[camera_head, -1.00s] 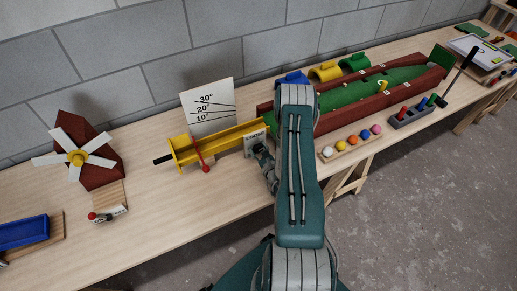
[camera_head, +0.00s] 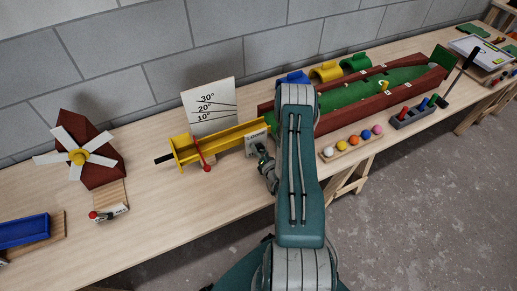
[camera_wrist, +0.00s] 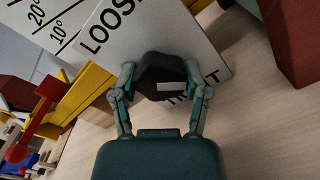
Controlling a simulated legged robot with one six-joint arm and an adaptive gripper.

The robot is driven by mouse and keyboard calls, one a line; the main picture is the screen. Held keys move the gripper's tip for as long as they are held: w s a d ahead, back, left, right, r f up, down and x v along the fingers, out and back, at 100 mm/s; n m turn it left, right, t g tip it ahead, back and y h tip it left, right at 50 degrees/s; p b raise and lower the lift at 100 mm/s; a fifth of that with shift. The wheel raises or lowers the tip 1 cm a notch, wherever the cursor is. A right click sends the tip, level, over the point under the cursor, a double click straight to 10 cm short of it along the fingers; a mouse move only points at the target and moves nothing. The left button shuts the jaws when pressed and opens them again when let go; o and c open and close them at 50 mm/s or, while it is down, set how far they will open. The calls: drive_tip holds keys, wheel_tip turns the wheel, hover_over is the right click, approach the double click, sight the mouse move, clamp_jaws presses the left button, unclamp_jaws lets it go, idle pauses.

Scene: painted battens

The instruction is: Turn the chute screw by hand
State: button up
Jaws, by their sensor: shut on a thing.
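The chute screw's dark knob (camera_wrist: 165,76), with a pale bar mark, stands before a white plate (camera_wrist: 120,40). The plate reads LOOSE at upper left; a second word is mostly hidden by the knob. My gripper (camera_wrist: 160,74) is shut on the knob, one finger on each side. In the head view, my gripper (camera_head: 264,158) is at the front of the plate (camera_head: 256,144), mostly behind my arm. The yellow chute (camera_head: 228,139) lies behind it, with a white angle board (camera_head: 210,106) marked 10°, 20° and 30° at its back.
A red lever (camera_head: 203,156) stands at the chute's left part. A windmill (camera_head: 88,155) is further left. A green course with red walls (camera_head: 368,106) and a rack of coloured balls (camera_head: 350,143) lie to the right. Bare table is in front of the chute.

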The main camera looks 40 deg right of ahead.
drive_tip(key=m, duration=0.4)
drive_tip(key=shift+r+m, duration=0.1)
drive_tip(key=shift+m, duration=0.2)
drive_tip(key=m, duration=0.4)
drive_tip(key=shift+m, duration=0.4)
drive_tip(key=shift+d, duration=0.1)
drive_tip(key=o, duration=1.2)
drive_tip(key=shift+c, duration=0.2)
drive_tip(key=shift+d, duration=0.15)
